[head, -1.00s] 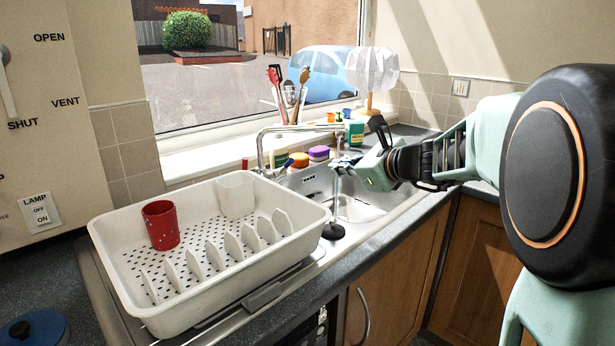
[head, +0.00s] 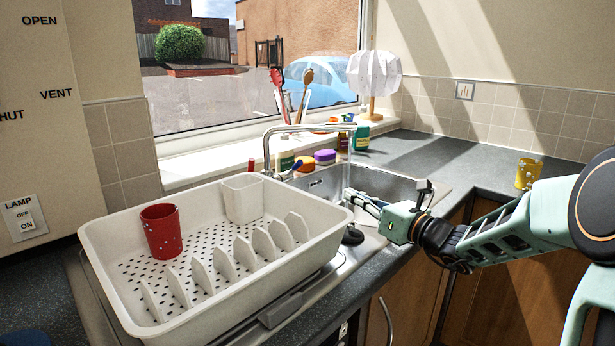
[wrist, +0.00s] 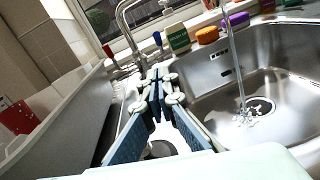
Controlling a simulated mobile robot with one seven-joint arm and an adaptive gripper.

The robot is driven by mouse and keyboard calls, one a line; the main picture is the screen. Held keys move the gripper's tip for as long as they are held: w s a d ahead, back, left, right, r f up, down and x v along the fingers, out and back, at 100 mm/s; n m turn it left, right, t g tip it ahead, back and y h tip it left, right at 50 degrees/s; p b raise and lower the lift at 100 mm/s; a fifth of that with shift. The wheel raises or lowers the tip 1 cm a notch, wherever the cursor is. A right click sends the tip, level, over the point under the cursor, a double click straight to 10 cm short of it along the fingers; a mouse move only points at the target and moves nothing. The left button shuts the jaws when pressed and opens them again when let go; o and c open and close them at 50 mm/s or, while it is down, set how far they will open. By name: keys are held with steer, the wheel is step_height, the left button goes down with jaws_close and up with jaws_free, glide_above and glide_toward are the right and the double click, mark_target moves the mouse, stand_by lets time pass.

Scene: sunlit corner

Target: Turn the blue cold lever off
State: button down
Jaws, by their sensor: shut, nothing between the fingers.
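The blue cold lever (head: 297,165) is at the right of the tap's base in the head view, small and partly among the items behind the sink. It also shows in the wrist view (wrist: 157,39). The red lever (head: 250,165) is on the tap's other side. Water runs from the tap spout (head: 345,127) into the sink; the stream (wrist: 237,75) is clear in the wrist view. My gripper (head: 350,196) is shut and empty over the near-left part of the sink, in front of the blue lever and apart from it. Its fingertips (wrist: 160,76) point towards the tap.
A white dish rack (head: 110,240) with a red cup (head: 161,231) stands left of the sink (head: 400,185). Bottles and an orange-and-purple pair of tubs (head: 325,157) line the back of the sink. A yellow mug (head: 529,173) is on the right counter.

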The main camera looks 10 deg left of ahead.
steer(key=b+x, duration=0.2)
steer(key=x, duration=1.6)
steer(key=shift+w+a, duration=0.25)
steer(key=shift+a, duration=0.05)
steer(key=shift+r+p, duration=0.15)
steer(key=shift+p, duration=0.25)
